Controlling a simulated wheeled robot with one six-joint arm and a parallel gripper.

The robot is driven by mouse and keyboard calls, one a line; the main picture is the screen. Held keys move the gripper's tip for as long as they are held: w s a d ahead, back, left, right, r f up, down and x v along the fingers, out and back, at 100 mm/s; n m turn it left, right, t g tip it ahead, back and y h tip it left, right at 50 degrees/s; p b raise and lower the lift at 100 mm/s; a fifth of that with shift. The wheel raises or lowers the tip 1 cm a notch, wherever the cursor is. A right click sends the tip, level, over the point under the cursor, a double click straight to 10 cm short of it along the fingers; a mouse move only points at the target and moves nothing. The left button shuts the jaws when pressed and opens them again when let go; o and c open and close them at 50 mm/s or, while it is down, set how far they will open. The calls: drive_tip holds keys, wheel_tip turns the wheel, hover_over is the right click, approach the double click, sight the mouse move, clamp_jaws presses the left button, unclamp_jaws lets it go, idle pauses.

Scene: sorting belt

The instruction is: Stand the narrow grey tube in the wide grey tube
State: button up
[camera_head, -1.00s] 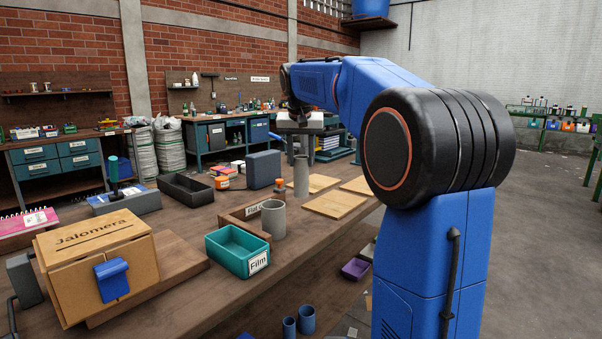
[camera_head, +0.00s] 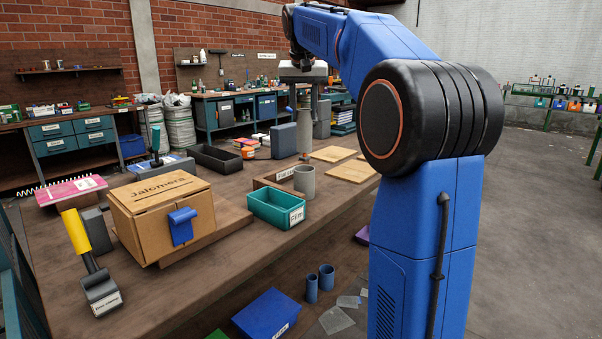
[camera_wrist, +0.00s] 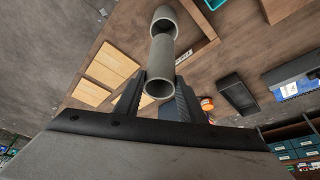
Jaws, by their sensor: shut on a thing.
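My gripper (camera_head: 304,98) is shut on the narrow grey tube (camera_head: 305,125) and holds it upright over the bench. In the wrist view the fingers (camera_wrist: 158,95) close on either side of the narrow grey tube (camera_wrist: 161,62), whose near open end faces the camera. The wide grey tube (camera_head: 304,182) stands upright on the bench, below the narrow one in the head view. In the wrist view the wide grey tube (camera_wrist: 165,18) shows past the far end of the narrow one, partly hidden by it. The tubes look apart in the head view; exact alignment is unclear.
A teal bin (camera_head: 275,211) labelled Film stands left of the wide tube. A labelled wooden piece (camera_head: 266,181) lies close behind it. Flat wooden boards (camera_head: 358,170) lie to the right. A cardboard box (camera_head: 160,215) and a black tray (camera_head: 215,157) are further left.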

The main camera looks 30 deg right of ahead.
sight(304, 151)
wheel_tip(304, 151, down, 15)
drive_tip(key=shift+r, duration=0.1)
idle(0.5)
drive_tip(key=shift+f, duration=0.4)
drive_tip(key=o, duration=1.3)
drive_tip(key=shift+r, duration=0.1)
drive_tip(key=shift+r, duration=0.2)
drive_tip(key=v, duration=1.2)
drive_tip(key=shift+r, duration=0.1)
